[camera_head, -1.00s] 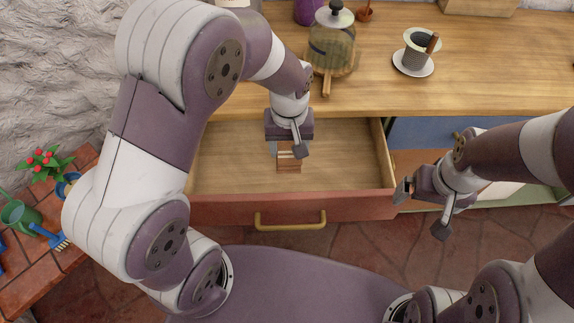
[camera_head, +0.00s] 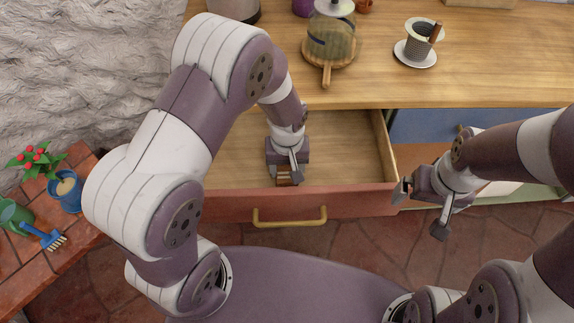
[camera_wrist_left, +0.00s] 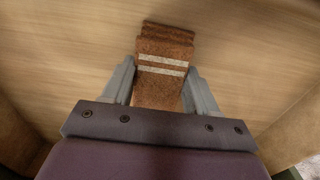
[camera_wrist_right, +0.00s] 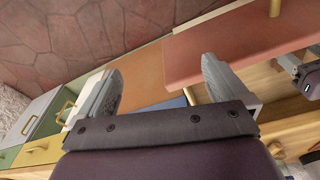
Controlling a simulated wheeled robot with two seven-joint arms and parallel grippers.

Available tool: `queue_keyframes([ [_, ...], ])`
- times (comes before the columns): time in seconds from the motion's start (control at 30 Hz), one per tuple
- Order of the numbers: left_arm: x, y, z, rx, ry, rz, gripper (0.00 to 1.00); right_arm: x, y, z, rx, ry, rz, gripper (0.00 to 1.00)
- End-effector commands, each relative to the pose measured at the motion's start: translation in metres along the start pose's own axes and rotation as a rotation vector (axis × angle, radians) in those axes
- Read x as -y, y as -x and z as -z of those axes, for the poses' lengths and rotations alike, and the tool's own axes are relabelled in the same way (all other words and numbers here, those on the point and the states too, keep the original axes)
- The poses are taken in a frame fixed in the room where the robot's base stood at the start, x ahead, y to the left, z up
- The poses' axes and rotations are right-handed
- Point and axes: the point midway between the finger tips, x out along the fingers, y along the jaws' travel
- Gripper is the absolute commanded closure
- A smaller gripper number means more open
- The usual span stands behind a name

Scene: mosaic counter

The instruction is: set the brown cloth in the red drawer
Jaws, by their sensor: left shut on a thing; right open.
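The brown cloth (camera_wrist_left: 162,62) is a folded piece with white stripes, held between the fingers of my left gripper (camera_wrist_left: 163,85) in the left wrist view. In the head view a bit of the cloth (camera_head: 284,181) shows under my left gripper (camera_head: 286,178), inside the outline of the open red drawer (camera_head: 350,202). The drawer's wooden floor (camera_head: 345,150) is bare around it. I cannot tell whether the cloth touches the floor. My right gripper (camera_head: 405,188) is open and empty, just right of the drawer's front corner; its fingers also show in the right wrist view (camera_wrist_right: 160,85).
On the wooden counter (camera_head: 480,80) stand a teapot (camera_head: 331,38) on a board and a cup on a saucer (camera_head: 415,52). A blue drawer (camera_head: 425,125) is to the right.

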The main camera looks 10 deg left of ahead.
Motion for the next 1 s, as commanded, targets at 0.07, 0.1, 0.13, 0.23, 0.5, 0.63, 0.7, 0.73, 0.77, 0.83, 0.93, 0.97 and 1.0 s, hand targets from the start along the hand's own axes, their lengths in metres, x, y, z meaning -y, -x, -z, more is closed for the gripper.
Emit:
queue_keyframes([
  [0.07, 0.0, -0.001, 0.0, 0.0, 0.0, 0.0, 0.29, 0.0, -0.001, 0.0, 0.0, 0.0, 0.0, 0.0],
  [0.1, 0.0, -0.001, 0.0, 0.0, 0.0, 0.0, 0.16, 0.0, -0.001, 0.0, 0.0, 0.0, 0.0, 0.0],
  [0.13, 0.0, -0.001, 0.0, 0.0, 0.0, 0.0, 0.16, 0.0, -0.001, 0.0, 0.0, 0.0, 0.0, 0.0],
  [0.23, 0.0, -0.001, 0.0, 0.0, 0.0, 0.0, 0.16, 0.0, -0.001, 0.0, 0.0, 0.0, 0.0, 0.0],
  [0.5, 0.0, 0.015, 0.001, -0.002, 0.0, -0.001, 0.16, 0.0, 0.004, 0.001, 0.0, 0.0, 0.0, 0.0],
  [0.63, -0.001, 0.049, 0.001, -0.005, 0.0, -0.003, 0.16, 0.0, 0.011, 0.001, 0.0, 0.0, 0.0, 0.0],
  [0.7, -0.001, 0.069, 0.001, -0.005, 0.0, -0.003, 0.16, 0.0, 0.015, 0.002, 0.0, 0.0, 0.0, 0.0],
  [0.73, -0.001, 0.076, 0.001, -0.004, 0.0, -0.002, 0.16, 0.0, 0.016, 0.002, 0.0, 0.0, 0.0, 0.0],
  [0.77, -0.001, 0.084, 0.001, -0.004, 0.0, -0.002, 0.16, 0.0, 0.017, 0.002, 0.0, 0.0, 0.0, 0.0],
  [0.83, 0.0, 0.099, 0.0, -0.002, 0.0, -0.001, 0.16, 0.0, 0.019, 0.002, 0.0, 0.0, 0.0, 0.0],
  [0.93, 0.0, 0.114, 0.0, -0.001, 0.0, -0.001, 0.16, 0.0, 0.02, 0.002, 0.0, 0.0, 0.0, 0.0],
  [0.97, 0.0, 0.117, 0.0, -0.001, 0.0, 0.0, 0.16, 0.0, 0.021, 0.003, 0.0, 0.0, 0.0, 0.0],
  [1.0, 0.002, 0.121, 0.0, -0.002, -0.004, -0.001, 0.16, 0.0, 0.021, 0.003, 0.0, 0.0, 0.0, 0.0],
])
